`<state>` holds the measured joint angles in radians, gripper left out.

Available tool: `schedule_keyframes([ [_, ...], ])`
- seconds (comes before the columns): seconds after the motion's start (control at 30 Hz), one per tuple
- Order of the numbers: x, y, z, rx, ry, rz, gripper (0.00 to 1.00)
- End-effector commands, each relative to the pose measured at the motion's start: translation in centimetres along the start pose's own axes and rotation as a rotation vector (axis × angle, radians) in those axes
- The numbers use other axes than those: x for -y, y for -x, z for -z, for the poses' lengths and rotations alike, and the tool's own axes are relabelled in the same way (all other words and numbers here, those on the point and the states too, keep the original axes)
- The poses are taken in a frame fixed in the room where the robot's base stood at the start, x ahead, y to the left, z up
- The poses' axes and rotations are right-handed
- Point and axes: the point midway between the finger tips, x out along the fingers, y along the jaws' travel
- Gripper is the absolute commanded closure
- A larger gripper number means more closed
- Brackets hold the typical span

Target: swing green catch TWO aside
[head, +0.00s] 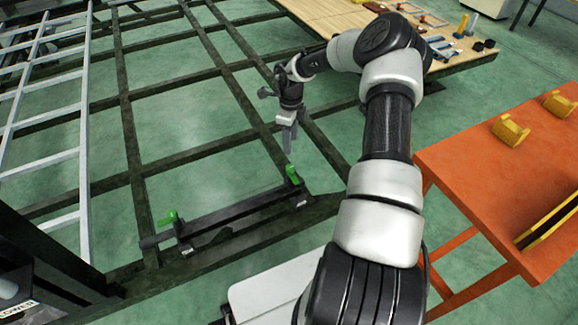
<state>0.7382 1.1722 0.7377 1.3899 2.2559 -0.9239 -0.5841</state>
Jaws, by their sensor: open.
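Two green catches sit at the ends of a dark bar (232,209) on the chassis frame. The left green catch (169,219) is at the bar's left end. The right green catch (292,175) is at its right end. Small white labels lie near both, too small to read, so I cannot tell which is catch TWO. My gripper (288,148) points down, with its fingertips just above the right catch in the picture. The jaws are open and empty. It looks apart from the catch, but the depth gap is hard to judge.
A dark chassis frame (130,133) spans the green floor, with a pale ladder-like frame (84,150) at left. An orange table (480,165) with yellow blocks stands right of my arm. A wooden bench (345,15) with tools is at the back.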

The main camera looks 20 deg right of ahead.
Motion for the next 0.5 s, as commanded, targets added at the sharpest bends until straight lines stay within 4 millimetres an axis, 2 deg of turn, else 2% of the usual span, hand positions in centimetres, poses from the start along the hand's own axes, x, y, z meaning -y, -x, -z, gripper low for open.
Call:
schedule_keyframes([
  [0.03,-0.1,-1.6,0.1,-0.002,0.0,-0.002,0.55],
  [0.2,-0.1,-5.4,0.1,-0.003,0.0,-0.003,0.55],
  [0.5,0.0,-11.0,0.1,-0.003,0.0,0.0,0.55],
])
